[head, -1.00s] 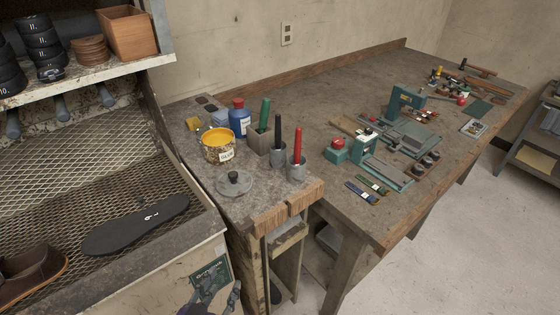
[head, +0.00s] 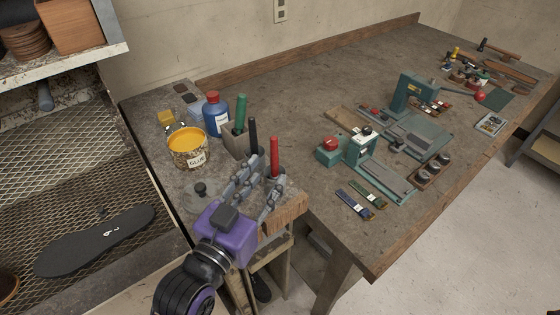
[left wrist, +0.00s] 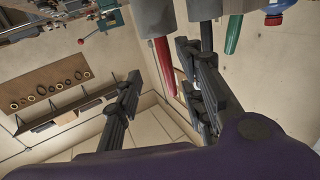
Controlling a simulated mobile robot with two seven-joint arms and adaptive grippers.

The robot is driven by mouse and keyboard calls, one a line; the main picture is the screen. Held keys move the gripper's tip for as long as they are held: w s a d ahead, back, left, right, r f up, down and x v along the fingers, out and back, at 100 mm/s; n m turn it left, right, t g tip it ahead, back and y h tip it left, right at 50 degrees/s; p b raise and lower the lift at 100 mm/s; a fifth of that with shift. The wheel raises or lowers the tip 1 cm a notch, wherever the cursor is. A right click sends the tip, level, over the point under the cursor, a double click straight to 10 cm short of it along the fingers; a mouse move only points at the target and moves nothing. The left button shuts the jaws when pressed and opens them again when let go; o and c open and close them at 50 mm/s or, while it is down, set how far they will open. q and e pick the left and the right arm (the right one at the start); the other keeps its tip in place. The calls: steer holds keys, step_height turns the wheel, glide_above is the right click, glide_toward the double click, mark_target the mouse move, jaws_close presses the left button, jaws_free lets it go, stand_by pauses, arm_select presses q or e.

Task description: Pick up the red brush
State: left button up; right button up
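The red brush (head: 274,152) stands upright in a small metal cup on the side bench, its handle pointing up. My left gripper (head: 264,178) is open and empty, its fingers spread just in front of the brush. It hides most of the cup. In the left wrist view, which is upside down, the red brush (left wrist: 163,60) and its grey cup (left wrist: 152,18) show beyond and between the spread fingers (left wrist: 160,82). I cannot tell whether a finger touches the brush. My right gripper is not in view.
A black handle (head: 252,132) and a green handle (head: 240,112) stand close behind the red brush. A glue can (head: 188,148), a blue bottle (head: 215,115) and a round lid (head: 201,196) are to the left. A red-knobbed device (head: 330,150) stands on the main bench.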

mark_target(273, 161)
arm_select(q)
steer(key=shift+w+d+r, duration=0.3)
steer(key=shift+w+r, duration=0.05)
steer(key=shift+w, duration=0.35)
steer(key=x, duration=0.1)
steer(key=p+x, duration=0.1)
steer(key=x, duration=0.3)
steer(key=shift+w+a, duration=0.2)
steer(key=shift+a, duration=0.1)
steer(key=shift+f, duration=0.1)
steer(key=shift+c, duration=0.8)
jaws_close()
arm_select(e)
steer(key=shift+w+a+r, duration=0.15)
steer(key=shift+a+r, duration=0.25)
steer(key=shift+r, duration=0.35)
